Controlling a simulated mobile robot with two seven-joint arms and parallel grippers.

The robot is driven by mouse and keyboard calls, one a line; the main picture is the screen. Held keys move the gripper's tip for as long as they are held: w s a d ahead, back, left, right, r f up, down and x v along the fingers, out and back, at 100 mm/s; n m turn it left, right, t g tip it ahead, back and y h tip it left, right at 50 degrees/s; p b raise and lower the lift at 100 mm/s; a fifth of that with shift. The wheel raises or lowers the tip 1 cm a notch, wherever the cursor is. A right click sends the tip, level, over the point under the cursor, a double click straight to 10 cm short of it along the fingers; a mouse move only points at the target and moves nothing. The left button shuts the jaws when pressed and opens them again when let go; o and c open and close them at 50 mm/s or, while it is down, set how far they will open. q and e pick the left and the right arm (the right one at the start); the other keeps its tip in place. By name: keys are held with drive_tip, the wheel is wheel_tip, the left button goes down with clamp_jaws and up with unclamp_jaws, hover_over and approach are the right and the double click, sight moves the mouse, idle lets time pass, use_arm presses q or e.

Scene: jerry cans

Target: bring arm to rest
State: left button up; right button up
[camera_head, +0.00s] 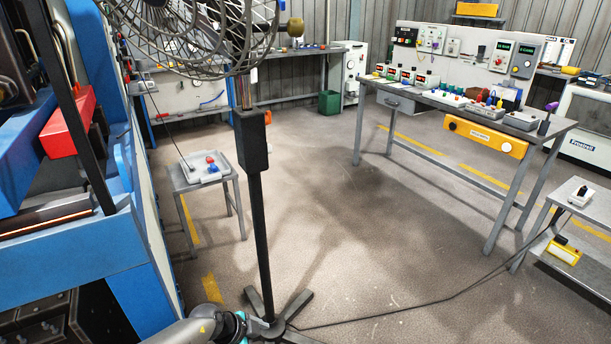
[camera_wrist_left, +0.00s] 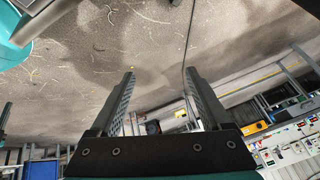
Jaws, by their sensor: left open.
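My left gripper (camera_wrist_left: 160,103) shows in the left wrist view with its two dark fingers apart and nothing between them. It hangs over open floor, and the room appears upside down beyond it. In the head view a grey and teal part of my left arm (camera_head: 205,328) shows at the bottom, beside the foot of a fan stand. My right gripper is in neither view.
A fan (camera_head: 200,35) on a black pole (camera_head: 257,200) stands close in front. Its cable (camera_head: 420,306) runs right across the floor. Blue machinery (camera_head: 75,262) is at left, a small table (camera_head: 196,176) behind it. A workbench (camera_head: 455,102) stands at right. The middle floor is clear.

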use_arm(q)
drive_tip(key=w+d+r+n+t+h, duration=0.25)
drive_tip(key=d+r+t, duration=0.35)
drive_tip(key=d, duration=0.4)
wheel_tip(320, 180, up, 8)
drive_tip(key=a+n+t+y, duration=0.3)
drive_tip(key=n+t, duration=0.1)
drive_tip(key=n, duration=0.2)
drive_tip(key=s+a+n+g+y, duration=0.4)
drive_tip(key=s+a+n+y, duration=0.3)
drive_tip(key=s+a, duration=0.5)
drive_tip(key=s+r+m+g+h, duration=0.25)
drive_tip(key=s+g, duration=0.35)
drive_tip(key=s, duration=1.2)
wheel_tip(320, 180, down, 22)
drive_tip(key=s+g, duration=0.1)
drive_tip(key=g, duration=0.1)
drive_tip(key=s+a+f, duration=0.2)
drive_tip(key=s+f, duration=1.1)
drive_tip(key=s, duration=0.2)
drive_tip(key=shift+s+a+f+g, duration=0.35)
drive_tip(key=shift+s+g, duration=0.05)
